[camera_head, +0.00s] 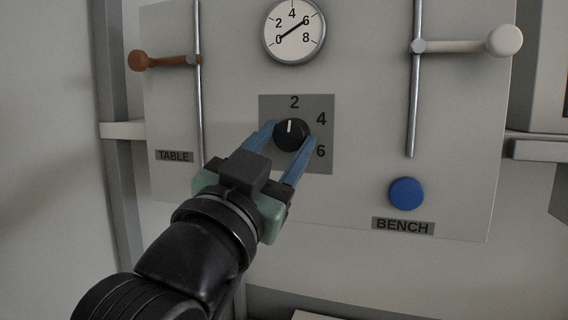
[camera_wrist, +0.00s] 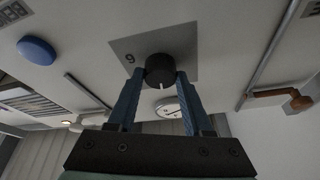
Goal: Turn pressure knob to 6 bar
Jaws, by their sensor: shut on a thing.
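The black pressure knob (camera_head: 291,136) sits on a grey plate (camera_head: 268,104) marked 2, 4 and 6. Its white mark points up, toward the 2. My gripper (camera_head: 291,139) comes from below left, with one blue finger on each side of the knob, shut on it. In the wrist view the knob (camera_wrist: 158,66) shows between the tips of my gripper (camera_wrist: 158,77), and its white mark faces the bottom of the picture. The round gauge (camera_head: 294,31) above has a needle lying between 0 and 6; I cannot tell which end is the tip.
A brown-handled lever (camera_head: 143,60) stands left, above the TABLE label (camera_head: 174,156). A white-handled lever (camera_head: 503,41) stands right. A blue button (camera_head: 406,193) is above the BENCH label (camera_head: 403,226). Vertical pipes run beside both levers.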

